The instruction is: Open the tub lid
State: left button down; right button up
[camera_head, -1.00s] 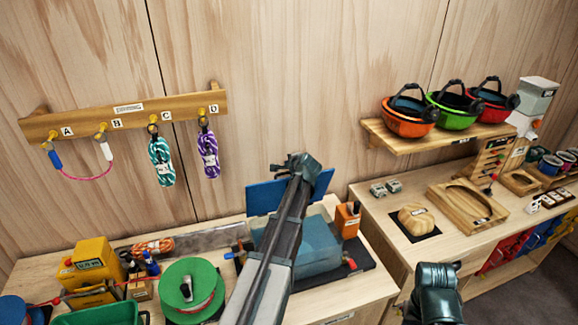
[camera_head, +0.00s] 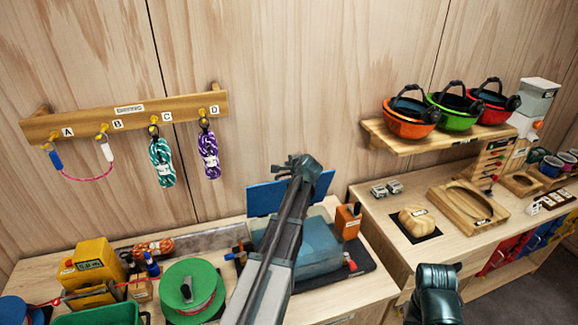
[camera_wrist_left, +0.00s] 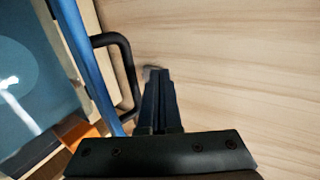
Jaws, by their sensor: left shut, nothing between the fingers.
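The translucent blue tub (camera_head: 318,250) stands on the left bench. Its blue lid (camera_head: 262,197) is raised, standing steeply at the back of the tub near the wall. My left arm reaches over the tub, and its wrist overlaps the lid, hiding part of it. In the left wrist view my left gripper (camera_wrist_left: 158,75) is shut and empty. Its fingers are just right of the lid's black handle (camera_wrist_left: 125,60) and the lid's blue edge (camera_wrist_left: 82,55). I cannot tell whether they touch the handle. My right gripper is out of view; part of my right arm shows at lower right.
An orange box (camera_head: 347,221) stands close to the tub's right side. A green reel (camera_head: 190,288) and a yellow device (camera_head: 92,262) are to the left. Helmets sit on a shelf (camera_head: 450,142) at right. Ropes hang from a rack (camera_head: 125,115).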

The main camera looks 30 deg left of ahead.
pick_arm(q)
jog(key=p+v, duration=0.3)
jog(key=v, duration=0.4)
jog(key=shift+w+a+r+p, duration=0.1)
jog(key=shift+a+r+p, duration=0.05)
jog(key=shift+p, duration=0.15)
jog(key=shift+s+d, duration=0.25)
jog(key=shift+d, duration=0.05)
jog(key=s+d+f+n+g+h+b, duration=0.1)
jog(key=s+d+f+h+b, duration=0.1)
jog(key=s+d+f+b, duration=0.4)
jog(key=s+d+f+n+g+h+b, duration=0.15)
jog(key=d+f+b, duration=0.25)
jog(key=d+f, duration=0.5)
jog(key=s+d+f+n+g+h+b, duration=0.1)
jog(key=s+d+f+b, duration=0.35)
jog(key=d+f, duration=0.3)
jog(key=s+d+f+g+h+b, duration=0.1)
jog(key=s+d+f+g+b, duration=0.1)
jog(key=s+d+f+b, duration=0.2)
jog(key=s+d+f+g+h+b, duration=0.2)
jog(key=s+d+f+b, duration=0.3)
jog(key=s+d+f, duration=0.3)
jog(key=s+d+n, duration=0.1)
jog(key=s+d, duration=0.2)
jog(key=s, duration=0.1)
jog(key=shift+s+d, duration=0.2)
jog(key=shift+d, duration=0.1)
